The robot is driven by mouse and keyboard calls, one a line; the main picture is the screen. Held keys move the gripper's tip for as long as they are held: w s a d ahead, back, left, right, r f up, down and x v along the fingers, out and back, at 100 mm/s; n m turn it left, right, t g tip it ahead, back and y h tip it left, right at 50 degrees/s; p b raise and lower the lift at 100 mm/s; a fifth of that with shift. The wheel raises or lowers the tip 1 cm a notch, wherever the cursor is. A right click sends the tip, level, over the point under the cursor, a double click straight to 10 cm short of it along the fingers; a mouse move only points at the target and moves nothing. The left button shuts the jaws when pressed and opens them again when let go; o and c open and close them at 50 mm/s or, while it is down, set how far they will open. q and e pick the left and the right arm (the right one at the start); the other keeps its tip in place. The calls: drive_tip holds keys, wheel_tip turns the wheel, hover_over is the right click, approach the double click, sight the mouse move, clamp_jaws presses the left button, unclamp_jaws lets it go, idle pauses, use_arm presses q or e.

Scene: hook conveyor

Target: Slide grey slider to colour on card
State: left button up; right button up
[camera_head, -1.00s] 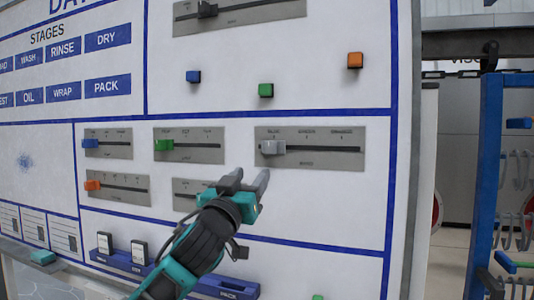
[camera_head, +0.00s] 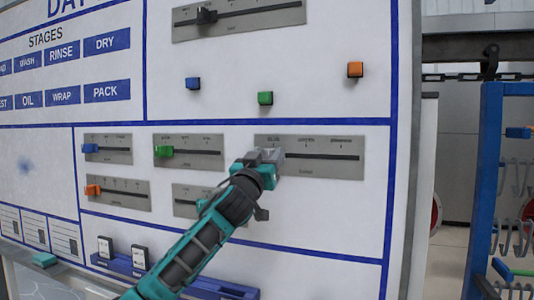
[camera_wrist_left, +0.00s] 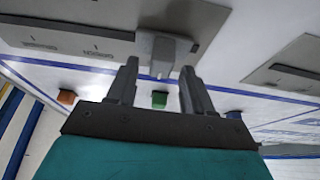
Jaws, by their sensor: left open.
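The grey slider (camera_head: 278,153) is at the left end of the slot on the wide grey slider plate (camera_head: 325,170), under a small label that seems to read blue. The labels to its right are blurred. My left gripper (camera_head: 261,158) is at the slider and partly covers it. In the left wrist view the fingers (camera_wrist_left: 158,78) are open, with the grey slider (camera_wrist_left: 165,52) just beyond and between their tips. I cannot tell whether they touch it. Two small white cards (camera_head: 105,246) stand in the blue rail; their print is unreadable. My right gripper is out of view.
Other plates carry a blue slider (camera_head: 90,148), a green slider (camera_head: 165,152) and an orange slider (camera_head: 93,190). Blue (camera_head: 193,83), green (camera_head: 265,98) and orange (camera_head: 355,69) blocks sit above. The slot right of the grey slider is clear.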

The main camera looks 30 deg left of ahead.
use_arm(q)
drive_tip(key=shift+w+r, duration=0.1)
drive_tip(key=shift+w, duration=0.1)
drive_tip(key=shift+c, duration=0.4)
clamp_jaws()
